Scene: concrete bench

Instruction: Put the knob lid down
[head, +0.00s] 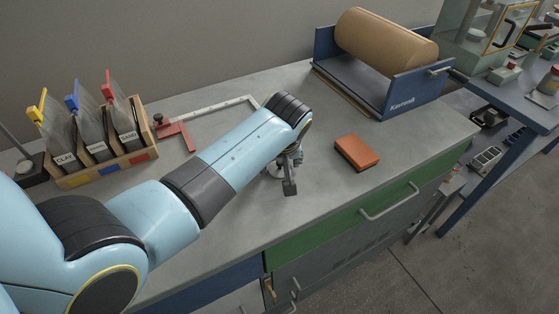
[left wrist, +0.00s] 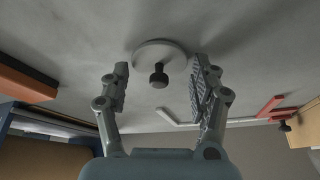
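The knob lid is a pale grey disc (left wrist: 152,51) with a dark knob (left wrist: 158,78) in the left wrist view. It appears to lie flat on the concrete bench, knob towards my gripper. My left gripper (left wrist: 158,82) is open, with its two fingers apart on either side of the knob and not touching it. In the head view my left gripper (head: 290,184) points down over the bench, and it and the arm mostly hide the lid (head: 274,169). My right gripper is in neither view.
An orange-brown block (head: 357,152) lies right of the gripper. A blue stand with a brown roll (head: 385,42) is at the back right. A red-and-steel square (head: 178,135) lies behind my arm. A wooden rack (head: 105,165) with labelled bags stands left. The bench front edge is near.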

